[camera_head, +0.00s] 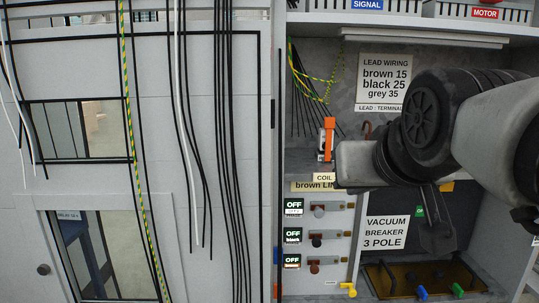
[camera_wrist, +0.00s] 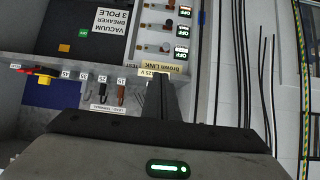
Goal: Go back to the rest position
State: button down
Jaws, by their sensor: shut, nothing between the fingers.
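My gripper (camera_wrist: 160,88) shows in the wrist view as dark fingers closed together with nothing between them. The fingers lie across the shelf edge close to the "brown LINK" label (camera_wrist: 164,69); I cannot tell whether they touch it. In the head view my arm reaches in from the right across the open cabinet, and the fingertips cannot be made out. That label is partly covered there by the "COIL" label (camera_head: 323,178). An orange upright part (camera_head: 329,135) stands just left of my arm's end.
Three "OFF" switch rows (camera_head: 318,236) and the "VACUUM BREAKER 3 POLE" sign (camera_head: 386,233) are below the arm. The "LEAD WIRING" sign (camera_head: 384,80) is on the back wall. A red-yellow knob (camera_wrist: 43,73) shows in the wrist view. Cables hang over the grey panel (camera_head: 90,185) at left.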

jog(key=s+f+g+p, duration=0.2)
jog(key=s+f+g, duration=0.4)
jog(key=s+f, duration=0.8)
notch_tip(320, 180, up, 12)
jog(key=w+p, duration=0.2)
jog(key=p, duration=1.1)
jog(key=shift+f, duration=0.25)
jog(key=shift+a, duration=0.1)
